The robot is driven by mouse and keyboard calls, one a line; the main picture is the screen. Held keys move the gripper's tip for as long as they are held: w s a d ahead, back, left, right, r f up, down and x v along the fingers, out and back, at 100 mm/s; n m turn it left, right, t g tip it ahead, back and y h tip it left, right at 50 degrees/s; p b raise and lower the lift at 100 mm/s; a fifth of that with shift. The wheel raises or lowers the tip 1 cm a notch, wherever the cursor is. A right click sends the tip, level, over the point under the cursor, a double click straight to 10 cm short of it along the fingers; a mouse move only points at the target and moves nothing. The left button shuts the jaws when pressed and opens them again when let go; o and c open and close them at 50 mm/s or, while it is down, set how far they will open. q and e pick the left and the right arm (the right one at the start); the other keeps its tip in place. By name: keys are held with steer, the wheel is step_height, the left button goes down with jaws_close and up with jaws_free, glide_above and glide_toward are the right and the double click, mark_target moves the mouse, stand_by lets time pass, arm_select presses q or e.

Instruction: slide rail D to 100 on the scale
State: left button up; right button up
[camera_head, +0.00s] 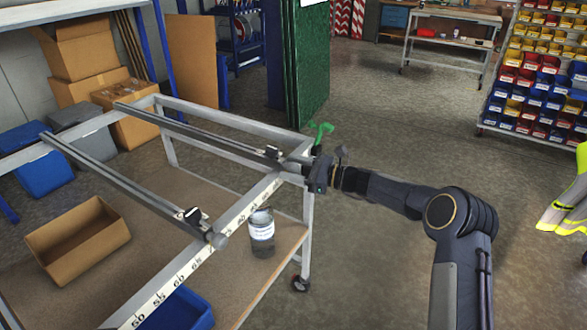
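Two grey rails cross the metal frame (310,212). The near rail (120,182) ends in a round knob at the scale (172,285), past the 65 mark. The far rail (205,137) ends close to the frame's right corner. Each rail has a small black block with a pale label near that end; the letters are too small to read, so I cannot tell which is rail D. My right gripper (309,174) is at the far rail's end by the corner. Its fingers are not clear, and I cannot tell whether it grips. My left gripper is not in view.
A jar (261,233), a cardboard box (78,240) and a blue bin (178,310) stand on the lower shelf. A green hook-shaped piece (320,132) rises by the corner. A rack of coloured bins (545,85) stands at right. The floor between is clear.

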steer(key=v, duration=0.7)
steer(key=shift+s+d+b, duration=0.2)
steer(key=shift+d+b, duration=0.15)
steer(key=shift+d, duration=0.05)
steer(key=s+r+n+g+h+p, duration=0.1)
steer(key=s+r+n+h, duration=0.2)
steer(key=s, duration=0.4)
steer(key=s+d+r+n+g+h+p, duration=0.1)
steer(key=s+r+n, duration=0.3)
steer(key=s, duration=0.3)
steer(key=s+r+n+g+h+p, duration=0.1)
steer(key=s+r+n+h, duration=0.2)
steer(key=s, duration=0.4)
steer(key=s+d+f+n+h+p, duration=0.1)
steer(key=s+d+f+n+h, duration=0.1)
steer(key=s, duration=0.9)
steer(key=s+d+f+n+t+h+p, duration=0.1)
steer(key=s+d+f+n+h+p, duration=0.1)
steer(key=s+n, duration=0.5)
steer(key=shift+s+d+f+t+h, duration=0.25)
steer(key=shift+s+d+h, duration=0.75)
steer(key=shift+s, duration=1.45)
